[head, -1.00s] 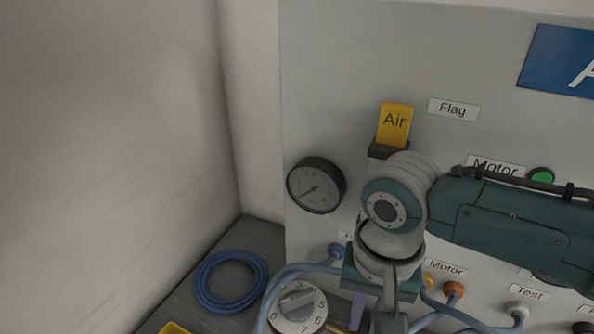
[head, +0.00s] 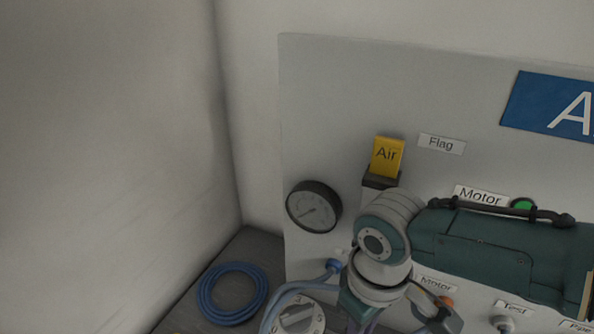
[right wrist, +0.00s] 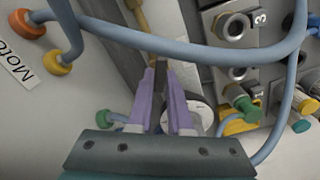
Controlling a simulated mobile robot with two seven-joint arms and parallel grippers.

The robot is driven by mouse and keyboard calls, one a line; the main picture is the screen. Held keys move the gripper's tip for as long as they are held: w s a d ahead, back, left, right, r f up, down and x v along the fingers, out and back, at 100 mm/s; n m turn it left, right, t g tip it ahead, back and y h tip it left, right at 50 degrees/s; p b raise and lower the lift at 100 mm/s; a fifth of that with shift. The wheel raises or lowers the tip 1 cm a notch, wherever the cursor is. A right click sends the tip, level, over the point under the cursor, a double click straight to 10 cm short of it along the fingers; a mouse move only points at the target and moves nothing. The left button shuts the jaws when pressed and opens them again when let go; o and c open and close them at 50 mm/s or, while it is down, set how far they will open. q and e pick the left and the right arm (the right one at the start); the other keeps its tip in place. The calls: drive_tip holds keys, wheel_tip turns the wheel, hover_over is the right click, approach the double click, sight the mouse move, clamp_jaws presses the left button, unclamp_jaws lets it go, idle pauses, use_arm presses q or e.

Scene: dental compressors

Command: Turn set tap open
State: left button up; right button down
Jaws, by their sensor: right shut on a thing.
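My right arm comes in from the right in the head view and its wrist points down in front of the panel. In the right wrist view my right gripper (right wrist: 162,70) has its two purple fingers shut on a narrow dark grey piece (right wrist: 162,88). This piece looks like the set tap's handle, but the fingers hide most of it and I cannot tell its angle. A brass stem (right wrist: 138,14) shows just beyond the fingertips. In the head view the fingers are mostly hidden at the bottom edge. My left gripper is not in view.
A numbered dial (head: 298,318) stands left of my right wrist. Blue hoses (head: 290,290) loop close by, and one blue hose (right wrist: 215,52) crosses above the fingers. A pressure gauge (head: 314,207), a yellow Air flag (head: 387,155) and a green lamp (head: 523,205) are on the panel (head: 330,90).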

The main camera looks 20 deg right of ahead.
drive_tip(key=n, duration=0.5)
drive_tip(key=shift+n, duration=0.4)
idle(0.3)
drive_tip(key=c, duration=0.8)
unclamp_jaws()
drive_tip(key=shift+c, duration=0.2)
drive_tip(key=shift+r, duration=0.1)
drive_tip(key=shift+r+p, duration=0.35)
drive_tip(key=shift+p, duration=0.1)
wheel_tip(320, 180, up, 9)
drive_tip(key=p, duration=0.2)
drive_tip(key=shift+p, duration=0.35)
